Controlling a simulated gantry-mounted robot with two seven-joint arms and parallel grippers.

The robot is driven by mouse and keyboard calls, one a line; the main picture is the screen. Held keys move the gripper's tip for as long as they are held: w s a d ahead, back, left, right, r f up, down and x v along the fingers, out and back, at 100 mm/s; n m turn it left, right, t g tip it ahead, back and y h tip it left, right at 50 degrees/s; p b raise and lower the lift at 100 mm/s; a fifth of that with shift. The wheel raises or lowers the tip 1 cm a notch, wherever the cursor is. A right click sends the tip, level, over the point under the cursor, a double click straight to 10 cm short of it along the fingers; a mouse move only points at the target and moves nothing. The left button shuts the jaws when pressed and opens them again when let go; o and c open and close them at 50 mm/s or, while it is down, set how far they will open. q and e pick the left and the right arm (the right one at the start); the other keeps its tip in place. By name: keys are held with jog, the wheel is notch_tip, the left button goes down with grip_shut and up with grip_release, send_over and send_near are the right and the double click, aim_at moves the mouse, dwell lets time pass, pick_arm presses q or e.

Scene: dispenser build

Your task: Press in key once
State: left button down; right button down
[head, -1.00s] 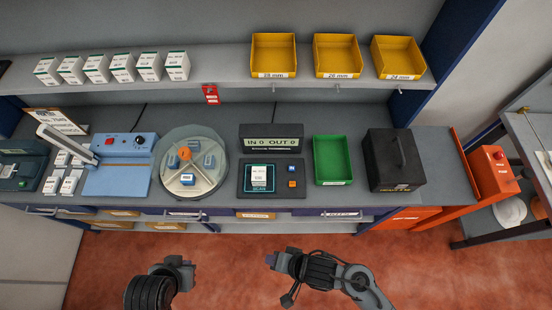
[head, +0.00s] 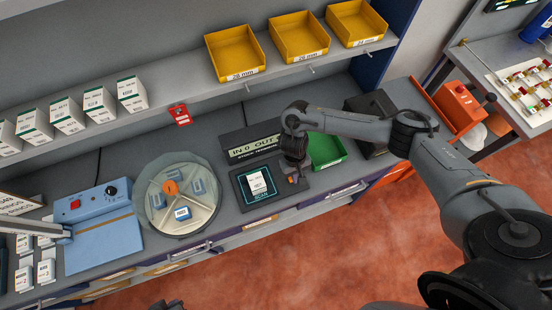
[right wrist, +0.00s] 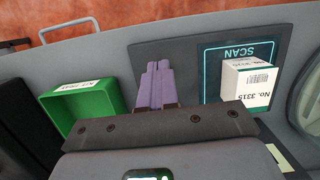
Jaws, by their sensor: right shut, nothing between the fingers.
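The dark scan pad (head: 240,192) lies on the bench in front of the counter display (head: 252,147), part of which my arm covers. A small white box (head: 257,181) stands on the pad's lit scan square; it shows in the right wrist view (right wrist: 248,82) marked No. 3315. My right gripper (head: 294,172) points down over the key side of the pad. Its purple fingers (right wrist: 154,84) are shut and empty. The blue in key is hidden behind the gripper; a bit of the orange key shows. Contact cannot be told. Only a sliver of my left gripper (head: 166,305) shows at the bottom edge.
The green tray (head: 327,152) is right beside my right gripper, with a black case (head: 372,104) beyond it. A round divided carousel (head: 180,195) stands left of the pad. Yellow bins (head: 235,52) and white boxes sit on the shelf above.

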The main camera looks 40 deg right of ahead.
jog(key=w+d+r+t, duration=0.2)
jog(key=w+d+r, duration=0.1)
jog(key=w+r, duration=0.4)
jog(key=shift+w+d+r+h, duration=0.15)
jog(key=shift+w+r+h, duration=0.2)
jog(key=shift+w, duration=0.8)
notch_tip(320, 180, down, 13)
jog(key=shift+f+b, duration=0.1)
jog(key=shift+b, duration=0.75)
jog(key=shift+f, duration=0.45)
